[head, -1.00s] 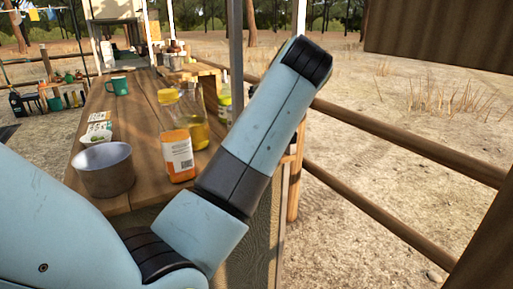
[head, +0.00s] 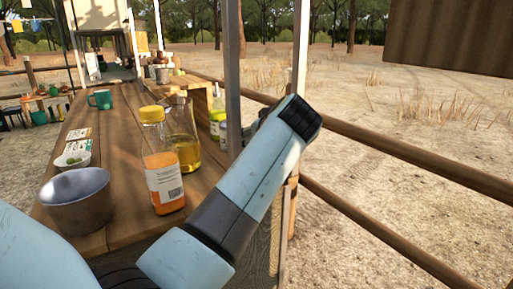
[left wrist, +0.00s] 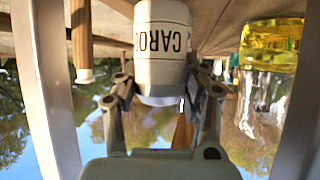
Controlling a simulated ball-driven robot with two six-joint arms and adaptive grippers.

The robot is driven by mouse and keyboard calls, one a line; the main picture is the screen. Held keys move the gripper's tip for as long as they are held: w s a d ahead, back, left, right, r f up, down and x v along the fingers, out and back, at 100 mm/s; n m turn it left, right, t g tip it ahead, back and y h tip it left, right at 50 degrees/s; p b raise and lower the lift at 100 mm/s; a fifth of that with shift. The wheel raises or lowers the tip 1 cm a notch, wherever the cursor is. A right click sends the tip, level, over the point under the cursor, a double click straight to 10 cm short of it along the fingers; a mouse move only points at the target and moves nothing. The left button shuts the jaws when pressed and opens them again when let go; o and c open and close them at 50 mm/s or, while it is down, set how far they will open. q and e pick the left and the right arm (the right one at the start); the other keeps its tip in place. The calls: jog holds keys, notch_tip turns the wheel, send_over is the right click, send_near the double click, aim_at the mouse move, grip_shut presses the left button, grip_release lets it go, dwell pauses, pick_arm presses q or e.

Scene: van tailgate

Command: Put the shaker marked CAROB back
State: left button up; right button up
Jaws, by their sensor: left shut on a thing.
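The shaker marked CAROB (left wrist: 160,22), white with dark lettering, is at the top middle of the left wrist view. My left gripper (left wrist: 160,88) is shut on it, one finger on each side. That view looks inverted, with planks at the top and sky at the bottom. I cannot tell whether the shaker touches the wood. In the head view my left arm reaches up to the right, by the metal post. The held shaker is not clearly visible there. My right gripper is in neither view.
Wooden rails (head: 400,150) run beyond.

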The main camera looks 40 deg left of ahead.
pick_arm(q)
jog(key=shift+f, duration=0.85)
jog(key=o, duration=1.2)
jog(key=shift+f, duration=0.1)
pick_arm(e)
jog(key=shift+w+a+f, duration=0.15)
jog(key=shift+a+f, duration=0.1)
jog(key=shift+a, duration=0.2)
